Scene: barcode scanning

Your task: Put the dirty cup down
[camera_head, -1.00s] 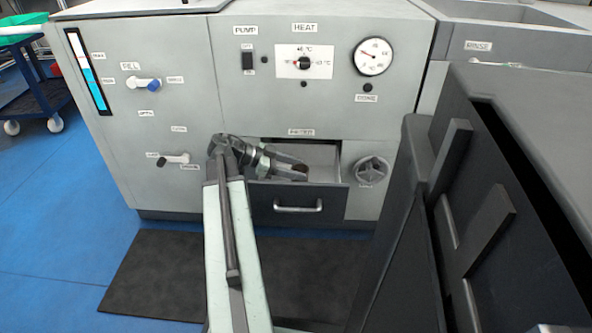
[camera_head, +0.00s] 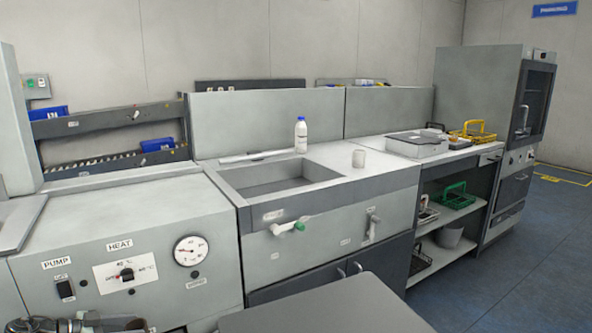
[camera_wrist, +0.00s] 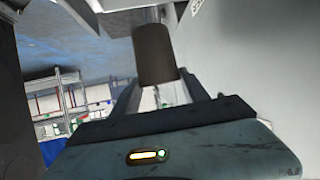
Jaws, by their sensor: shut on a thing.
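My gripper (camera_wrist: 158,86) is shut on a dark brown cylinder (camera_wrist: 154,52), which looks like the dirty cup. The cup sits between the two fingers in the wrist view, and its far end is close to a grey metal part. Its inside is hidden. In the head view only a piece of my arm shows at the bottom left edge, in front of the grey machine (camera_head: 205,245). The cup cannot be made out there.
A sink (camera_head: 265,187) lies right of the machine's pump and heat controls. Further right are a grey box (camera_head: 415,146), a yellow rack (camera_head: 475,132) and a green basket (camera_head: 453,198).

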